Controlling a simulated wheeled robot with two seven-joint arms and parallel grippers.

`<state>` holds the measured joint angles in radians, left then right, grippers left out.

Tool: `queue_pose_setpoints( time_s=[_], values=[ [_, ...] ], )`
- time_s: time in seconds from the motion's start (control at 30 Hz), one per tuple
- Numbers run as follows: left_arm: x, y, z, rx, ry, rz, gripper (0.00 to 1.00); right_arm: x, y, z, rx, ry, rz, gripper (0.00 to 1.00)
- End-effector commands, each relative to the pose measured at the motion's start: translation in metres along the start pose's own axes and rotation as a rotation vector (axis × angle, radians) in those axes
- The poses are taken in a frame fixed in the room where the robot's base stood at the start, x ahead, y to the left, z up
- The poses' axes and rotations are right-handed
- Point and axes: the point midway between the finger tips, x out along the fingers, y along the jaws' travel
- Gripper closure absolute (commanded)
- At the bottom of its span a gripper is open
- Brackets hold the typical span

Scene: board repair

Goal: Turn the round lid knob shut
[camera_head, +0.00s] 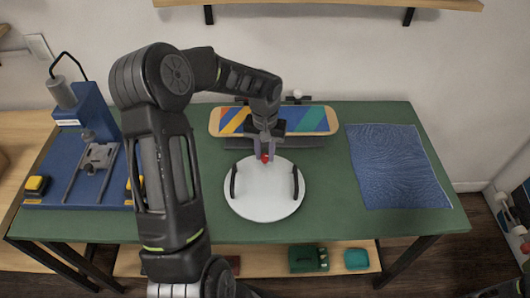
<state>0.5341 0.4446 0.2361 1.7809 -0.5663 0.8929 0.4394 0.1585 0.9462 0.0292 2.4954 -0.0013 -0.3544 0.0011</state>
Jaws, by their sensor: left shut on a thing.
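A round white lid (265,205) lies on the green table, with a dark curved handle on its left side and another on its right side. A small red knob (265,158) shows at the lid's far edge. My left gripper (265,155) points down over that edge, shut on the red knob. The fingers hide most of the knob, so I cannot tell how far it is turned.
A striped skateboard deck (310,121) lies in a holder behind the lid. A blue press-like machine (80,150) stands at the left. A blue textured mat (397,166) lies at the right. Green table (350,226) is bare in front of the mat. Green boxes (309,259) sit on the lower shelf.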

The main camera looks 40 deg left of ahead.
Motion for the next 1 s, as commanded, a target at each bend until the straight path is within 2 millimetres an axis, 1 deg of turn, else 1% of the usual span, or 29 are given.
queue_pose_setpoints(
  time_s=[0.4, 1.0],
  values=[
    [-0.0008, 0.0003, -0.0013, 0.373, 0.004, -0.001, 1.00, 0.0035, 0.0014, -0.0001, 0.000, 0.000, 0.000, 0.64],
    [-0.0015, 0.0005, -0.0017, 0.943, 0.005, -0.002, 1.00, 0.0017, 0.0007, -0.0001, 0.000, 0.000, 0.000, 0.64]
  ],
)
